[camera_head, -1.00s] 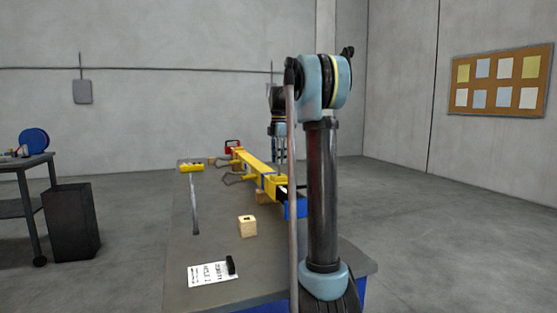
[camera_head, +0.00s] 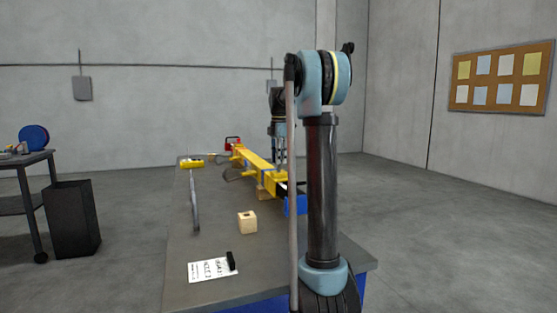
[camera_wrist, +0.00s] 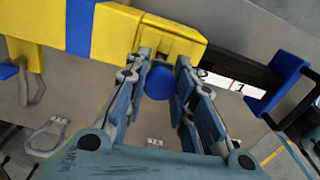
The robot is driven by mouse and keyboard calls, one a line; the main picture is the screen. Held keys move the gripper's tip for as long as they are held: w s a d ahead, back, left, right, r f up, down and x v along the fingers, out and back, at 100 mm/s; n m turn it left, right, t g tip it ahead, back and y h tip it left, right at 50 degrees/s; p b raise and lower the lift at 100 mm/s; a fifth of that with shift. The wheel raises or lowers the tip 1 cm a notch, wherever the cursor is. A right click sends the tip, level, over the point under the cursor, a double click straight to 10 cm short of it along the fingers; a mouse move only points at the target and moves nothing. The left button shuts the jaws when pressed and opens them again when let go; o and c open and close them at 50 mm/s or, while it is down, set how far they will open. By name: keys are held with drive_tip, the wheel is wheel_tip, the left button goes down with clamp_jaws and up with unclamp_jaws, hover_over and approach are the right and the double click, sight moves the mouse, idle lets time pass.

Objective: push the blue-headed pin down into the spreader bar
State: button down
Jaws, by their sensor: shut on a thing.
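The yellow spreader bar (camera_head: 258,165) lies lengthwise on the grey table, and its end crosses the upper part of the wrist view (camera_wrist: 105,38). The blue-headed pin (camera_wrist: 160,83) shows as a round blue head at the bar's near edge, below a yellow raised block. My gripper (camera_wrist: 161,80) is shut on the blue head, with a finger on each side. The pin's shank is hidden, so I cannot tell how deep it sits. In the head view my gripper (camera_head: 281,158) is at the bar, partly hidden by my arm.
A black inner bar (camera_wrist: 240,68) with a blue end piece (camera_wrist: 283,78) extends right from the yellow bar. A grey shackle (camera_wrist: 47,134) lies left of my gripper. A wooden block (camera_head: 247,222) and a white paper (camera_head: 208,269) lie on the table's near part.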

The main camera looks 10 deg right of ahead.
drive_tip(key=shift+f, duration=1.8)
idle(0.6)
drive_tip(key=c, duration=1.3)
unclamp_jaws()
wheel_tip(320, 180, up, 12)
drive_tip(key=shift+w+f, duration=0.1)
